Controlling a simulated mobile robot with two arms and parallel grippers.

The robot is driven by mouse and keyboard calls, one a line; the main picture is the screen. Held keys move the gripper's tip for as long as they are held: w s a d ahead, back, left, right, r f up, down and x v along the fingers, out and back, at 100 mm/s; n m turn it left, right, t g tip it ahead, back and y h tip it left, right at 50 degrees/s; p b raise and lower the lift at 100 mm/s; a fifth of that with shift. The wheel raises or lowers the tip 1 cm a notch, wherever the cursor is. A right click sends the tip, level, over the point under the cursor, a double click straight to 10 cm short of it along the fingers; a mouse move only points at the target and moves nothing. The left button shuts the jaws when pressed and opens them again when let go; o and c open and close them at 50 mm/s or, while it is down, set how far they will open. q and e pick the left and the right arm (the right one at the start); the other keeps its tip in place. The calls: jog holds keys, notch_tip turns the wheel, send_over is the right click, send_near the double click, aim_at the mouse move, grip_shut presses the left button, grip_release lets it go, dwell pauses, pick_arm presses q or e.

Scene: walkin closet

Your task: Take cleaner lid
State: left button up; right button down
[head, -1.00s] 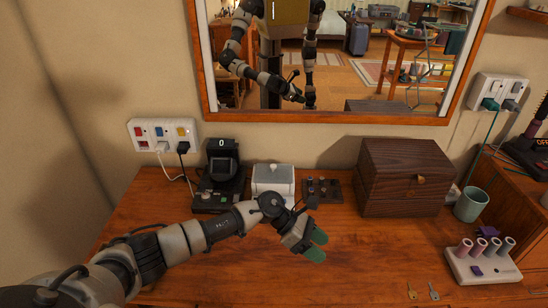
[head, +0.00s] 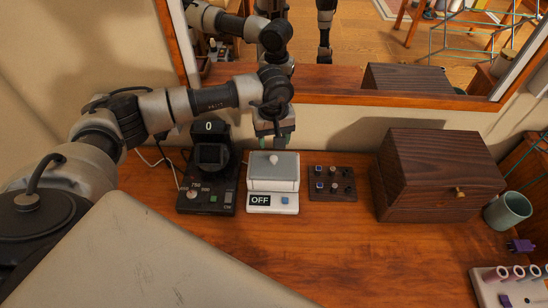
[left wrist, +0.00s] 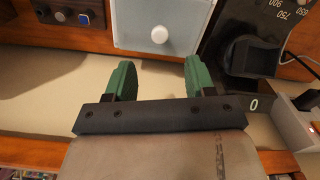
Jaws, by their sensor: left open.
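The cleaner (head: 287,209) is a small white box on the wooden table, with an OFF display and a blue button. Its grey lid (head: 258,183) sits on top, with a round white knob (head: 273,159). In the left wrist view the lid (left wrist: 190,14) and its knob (left wrist: 159,35) show at the top, centred between the fingers but beyond their tips. My left gripper (head: 276,142) is open and empty, just behind and above the lid, with green fingers pointing down. It also shows in the left wrist view (left wrist: 159,78). My right gripper is not visible.
A black device (head: 207,178) with a "0" display stands left of the cleaner. A dark tray (head: 333,193) of small pieces and a wooden box (head: 436,174) stand to its right, then a green cup (head: 508,210). A mirror (head: 350,77) hangs behind.

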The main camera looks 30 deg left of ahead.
aim_at(274, 157)
pick_arm(q)
jog(key=shift+s+f, duration=0.15)
jog(key=shift+f, duration=0.8)
notch_tip(274, 157, down, 5)
jog(key=p, duration=0.2)
jog(key=shift+d+p, duration=0.1)
jog(key=shift+p, duration=0.2)
jog(key=shift+f, duration=0.35)
jog(key=shift+c, duration=0.4)
jog(key=c, duration=0.9)
